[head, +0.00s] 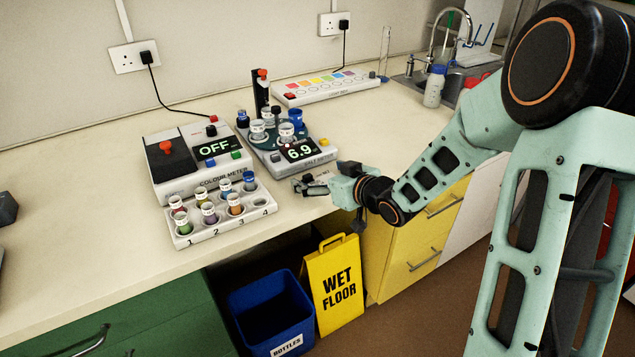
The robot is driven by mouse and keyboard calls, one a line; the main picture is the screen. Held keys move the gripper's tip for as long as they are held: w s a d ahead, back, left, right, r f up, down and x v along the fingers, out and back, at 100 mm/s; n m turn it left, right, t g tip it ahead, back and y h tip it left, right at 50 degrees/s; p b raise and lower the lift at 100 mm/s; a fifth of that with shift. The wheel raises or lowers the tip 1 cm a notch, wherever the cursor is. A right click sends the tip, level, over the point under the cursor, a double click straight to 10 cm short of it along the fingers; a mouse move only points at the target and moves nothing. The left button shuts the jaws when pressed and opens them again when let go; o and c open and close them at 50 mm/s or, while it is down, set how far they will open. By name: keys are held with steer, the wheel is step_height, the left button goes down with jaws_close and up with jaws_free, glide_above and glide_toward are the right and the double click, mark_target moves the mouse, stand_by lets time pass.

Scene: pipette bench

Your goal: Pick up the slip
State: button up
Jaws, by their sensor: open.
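My gripper (303,186) is open, low over the front edge of the bench, just in front of the salt meter (318,160), which reads 6.9. Its dark fingers point left. I cannot clearly make out a paper slip. A small pale patch shows by the fingers, but I cannot tell whether it is the slip, a label or part of the gripper. The gripper hides part of the bench there. I see nothing held between the fingers.
The colour meter (161,182) reads OFF; a numbered rack (246,220) of several capped vials stands before it. A light box (328,87) with a coloured strip lies behind. A blue bottles bin (265,309) and yellow wet floor sign (336,285) stand below.

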steer(key=shift+s+d, duration=0.1)
steer(key=c, duration=2.4)
